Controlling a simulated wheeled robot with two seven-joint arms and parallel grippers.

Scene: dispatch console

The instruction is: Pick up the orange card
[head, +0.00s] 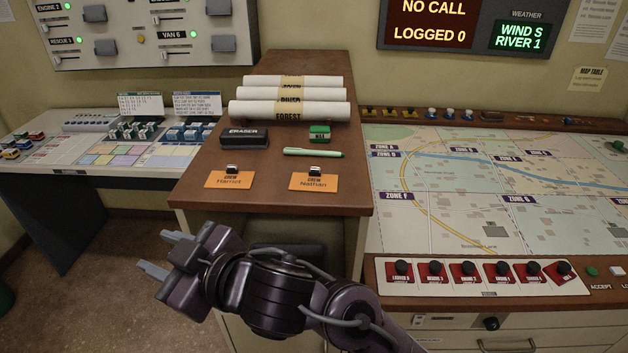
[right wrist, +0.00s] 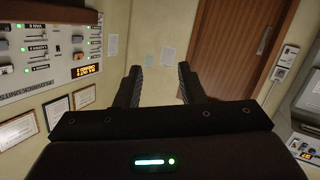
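Two orange cards lie flat on the brown wooden cabinet top: a left orange card (head: 230,180) and a right orange card (head: 313,181). Each has printed text and a small black clip-like piece at its upper edge. My right gripper (head: 161,252) is in front of the cabinet, low and left of both cards, pointing left and away from them. Its two fingers are spread with nothing between them. The right wrist view shows the open fingers (right wrist: 160,88) against a wall and a door. My left gripper shows in neither view.
Behind the cards are a black eraser (head: 244,136), a green pen (head: 313,152), a small green block (head: 320,133) and stacked paper rolls (head: 290,110). The map table (head: 480,190) stands right, with a row of red-based switches (head: 468,271) along its front. A lower desk (head: 70,150) stands left.

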